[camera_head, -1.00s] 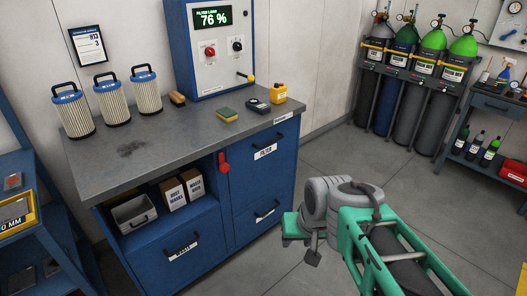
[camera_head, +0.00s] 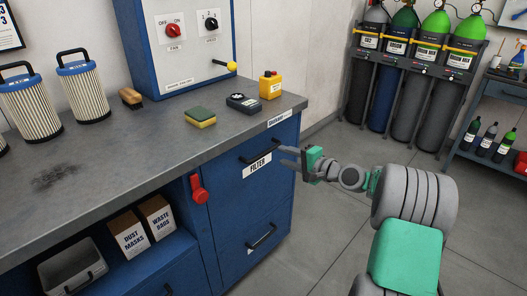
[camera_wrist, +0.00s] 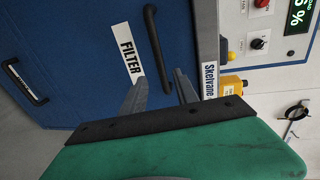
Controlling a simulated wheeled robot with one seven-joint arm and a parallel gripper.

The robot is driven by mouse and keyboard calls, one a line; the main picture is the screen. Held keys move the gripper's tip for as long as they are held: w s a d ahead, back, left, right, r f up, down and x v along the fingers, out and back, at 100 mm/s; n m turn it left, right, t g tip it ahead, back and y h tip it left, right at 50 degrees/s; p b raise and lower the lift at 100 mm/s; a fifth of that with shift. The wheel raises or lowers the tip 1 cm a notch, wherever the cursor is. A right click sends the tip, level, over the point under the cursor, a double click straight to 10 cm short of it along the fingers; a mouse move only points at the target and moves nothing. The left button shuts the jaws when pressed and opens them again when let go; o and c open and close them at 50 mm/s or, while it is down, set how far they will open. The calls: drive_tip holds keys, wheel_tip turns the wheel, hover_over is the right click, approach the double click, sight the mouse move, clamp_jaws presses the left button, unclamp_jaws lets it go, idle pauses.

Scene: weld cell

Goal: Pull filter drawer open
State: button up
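The filter drawer (camera_head: 231,178) is the upper blue front on the right side of the workbench, with a white FILTER label (camera_head: 257,165). It looks closed. Its black bar handle (camera_head: 262,150) runs across the top of the front. My gripper (camera_head: 284,156) is just right of the handle, its two grey fingers apart and pointing at it. In the wrist view my open gripper (camera_wrist: 160,92) has the drawer's handle (camera_wrist: 157,48) ahead between the fingertip directions; I cannot tell whether it touches. The FILTER label (camera_wrist: 131,62) lies left of the fingers.
A red lever (camera_head: 199,190) sticks out left of the drawer. A lower drawer with its own handle (camera_head: 262,238) is below. A sponge (camera_head: 201,117), a meter (camera_head: 242,103) and a yellow box (camera_head: 271,86) stand on the worktop (camera_head: 150,145). The floor at right is clear.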

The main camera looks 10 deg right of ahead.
sight(267, 152)
drive_tip(key=x, duration=0.5)
drive_tip(key=a+x, duration=0.1)
drive_tip(key=x, duration=0.2)
drive_tip(key=shift+s+a+r+b, duration=0.1)
drive_tip(key=shift+s+b, duration=0.2)
drive_tip(key=shift+s, duration=0.1)
drive_tip(key=shift+c, duration=0.6)
clamp_jaws()
